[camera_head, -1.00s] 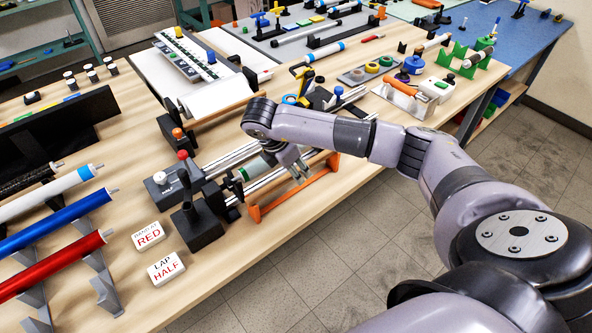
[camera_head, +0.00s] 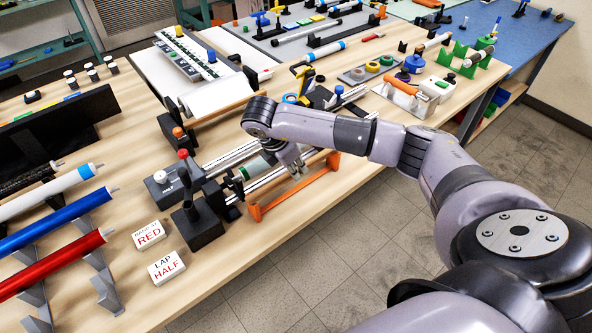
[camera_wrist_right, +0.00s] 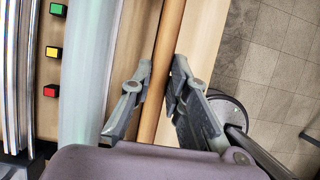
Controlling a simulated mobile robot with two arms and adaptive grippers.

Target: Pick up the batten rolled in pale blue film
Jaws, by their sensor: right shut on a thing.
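My right gripper (camera_head: 296,172) is low over the fixture at the table's front edge. In the right wrist view, the fingers of my right gripper (camera_wrist_right: 163,72) are closed on both sides of a long orange-brown bar (camera_wrist_right: 168,38). In the head view, this looks like the orange rail (camera_head: 292,196) along the front of the fixture. A pale blue-green roll (camera_wrist_right: 90,75) runs parallel to the bar, left of the fingers and apart from them. In the head view, my arm hides much of that area. My left gripper is out of view.
Steel rods (camera_head: 232,156) lie behind the gripper. White cards (camera_head: 148,235) lie front left. Red (camera_head: 50,266), blue (camera_head: 55,222) and white rolls (camera_head: 45,194) rest on stands at the left. Floor (camera_head: 390,250) lies beyond the table edge.

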